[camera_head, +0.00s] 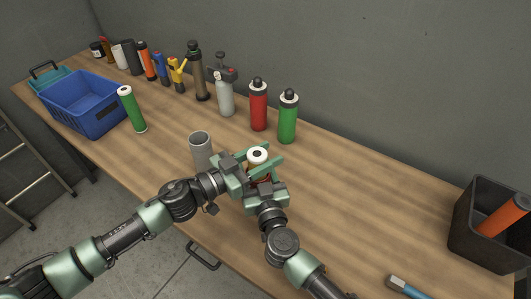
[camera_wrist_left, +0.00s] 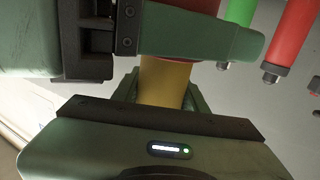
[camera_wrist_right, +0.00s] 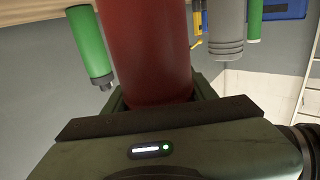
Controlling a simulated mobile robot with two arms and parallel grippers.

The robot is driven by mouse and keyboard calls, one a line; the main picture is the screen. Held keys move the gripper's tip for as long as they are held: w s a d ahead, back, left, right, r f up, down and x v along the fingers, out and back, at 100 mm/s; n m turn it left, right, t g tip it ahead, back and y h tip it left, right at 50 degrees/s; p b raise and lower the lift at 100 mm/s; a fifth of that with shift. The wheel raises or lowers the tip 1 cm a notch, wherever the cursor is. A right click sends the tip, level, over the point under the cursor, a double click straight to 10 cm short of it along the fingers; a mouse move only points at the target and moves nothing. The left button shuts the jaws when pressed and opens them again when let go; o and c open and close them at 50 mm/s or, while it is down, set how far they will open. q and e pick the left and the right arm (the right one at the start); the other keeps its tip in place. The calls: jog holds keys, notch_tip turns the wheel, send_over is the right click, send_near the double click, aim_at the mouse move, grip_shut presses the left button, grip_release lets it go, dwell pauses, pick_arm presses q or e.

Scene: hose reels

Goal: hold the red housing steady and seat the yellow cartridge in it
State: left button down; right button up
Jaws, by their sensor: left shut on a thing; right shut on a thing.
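The yellow cartridge (camera_wrist_left: 163,82) stands upright between the fingers of my left gripper (camera_head: 256,160), which is shut on it. Its white top with a dark centre (camera_head: 257,154) shows in the head view. The red housing (camera_wrist_right: 147,50) is held by my right gripper (camera_head: 263,179), which is shut on it just below the left one. The left wrist view, upside down, shows the cartridge in line with the housing, with a red strip (camera_wrist_left: 185,59) at their meeting place. A green finger hides much of this join, so I cannot tell how deep the cartridge sits.
A grey open cylinder (camera_head: 200,148) stands close beside my left gripper. Red (camera_head: 258,107) and green (camera_head: 288,118) bottles stand behind. A blue crate (camera_head: 85,108) is at left, a dark bin (camera_head: 485,240) at right. The table between my grippers and the bin is mostly clear.

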pick_arm(q)
jog(key=c, duration=0.8)
grip_release()
jog(key=shift+f, duration=0.15)
jog(key=shift+r, duration=0.45)
jog(key=v, duration=1.2)
jog(key=shift+r, duration=0.1)
pick_arm(e)
jog(key=o, duration=1.6)
jog(key=shift+o, duration=0.2)
jog(key=shift+s, duration=0.1)
